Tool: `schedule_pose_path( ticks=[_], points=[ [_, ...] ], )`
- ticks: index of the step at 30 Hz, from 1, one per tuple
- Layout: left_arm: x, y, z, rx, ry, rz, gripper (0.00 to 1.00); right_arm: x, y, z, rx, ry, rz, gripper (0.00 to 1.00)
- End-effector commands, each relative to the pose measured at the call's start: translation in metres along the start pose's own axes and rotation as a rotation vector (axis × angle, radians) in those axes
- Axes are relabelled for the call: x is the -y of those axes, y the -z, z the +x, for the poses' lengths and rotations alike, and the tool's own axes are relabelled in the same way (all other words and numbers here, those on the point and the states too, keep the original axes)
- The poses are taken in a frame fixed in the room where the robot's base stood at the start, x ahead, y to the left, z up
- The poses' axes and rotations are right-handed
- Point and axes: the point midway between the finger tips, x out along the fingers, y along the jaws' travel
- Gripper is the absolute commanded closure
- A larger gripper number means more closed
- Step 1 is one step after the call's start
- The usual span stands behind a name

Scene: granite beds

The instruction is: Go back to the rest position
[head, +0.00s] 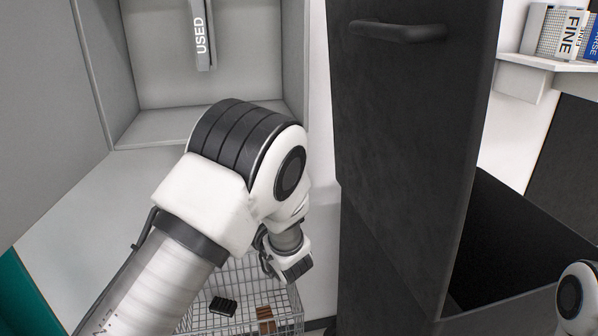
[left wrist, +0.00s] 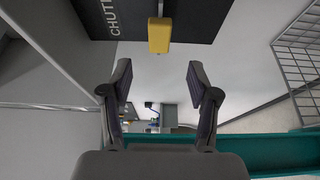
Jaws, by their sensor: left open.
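My left arm crosses the head view from the lower left, bent at a large joint, with its wrist hanging above a wire basket (head: 242,276). The left gripper's fingers cannot be made out clearly there. In the left wrist view my left gripper (left wrist: 160,82) is open, its two dark fingers wide apart with nothing between them. A yellow block-shaped part (left wrist: 160,35) on a black panel lettered "CHUTE" (left wrist: 112,15) shows beyond the fingertips. Of my right arm only a white joint shows at the lower right edge of the head view; the right gripper is out of view.
The basket holds a black item (head: 222,306) and a brown item (head: 266,320). A tall black door with a handle (head: 398,32) stands right of my left arm. A grey cubicle with a "USED" sign (head: 201,35) is behind. A shelf (head: 550,62) holds boxes.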

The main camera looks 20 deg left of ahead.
Motion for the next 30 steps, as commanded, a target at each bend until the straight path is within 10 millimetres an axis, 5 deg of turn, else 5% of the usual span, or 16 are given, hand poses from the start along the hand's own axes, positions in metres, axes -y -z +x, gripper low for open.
schedule_pose_path(
  ticks=[5,8,11,15,19,22,25,27,30],
  points=[
    [0.024,0.005,0.000,-0.007,0.028,0.031,0.40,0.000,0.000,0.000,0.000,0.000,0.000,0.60],
    [0.077,0.032,0.002,-0.036,0.103,0.107,0.40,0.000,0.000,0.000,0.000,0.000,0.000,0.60],
    [0.154,0.070,-0.009,0.024,0.240,0.287,0.40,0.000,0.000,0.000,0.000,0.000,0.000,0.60],
    [0.260,0.124,-0.058,0.274,0.511,0.699,0.40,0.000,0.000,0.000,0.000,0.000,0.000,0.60],
    [0.330,0.180,-0.135,0.650,0.753,1.114,0.40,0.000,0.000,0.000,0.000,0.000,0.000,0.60],
    [0.355,0.221,-0.208,1.063,0.869,1.411,0.40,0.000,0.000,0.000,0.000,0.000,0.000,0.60],
    [0.352,0.246,-0.270,1.549,0.813,1.655,0.40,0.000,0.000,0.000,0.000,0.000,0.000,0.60],
    [0.351,0.251,-0.288,1.755,0.721,1.754,0.40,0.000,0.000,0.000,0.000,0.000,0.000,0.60],
    [0.352,0.252,-0.290,1.844,0.650,1.822,0.40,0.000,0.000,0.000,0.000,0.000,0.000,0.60]
  ],
)
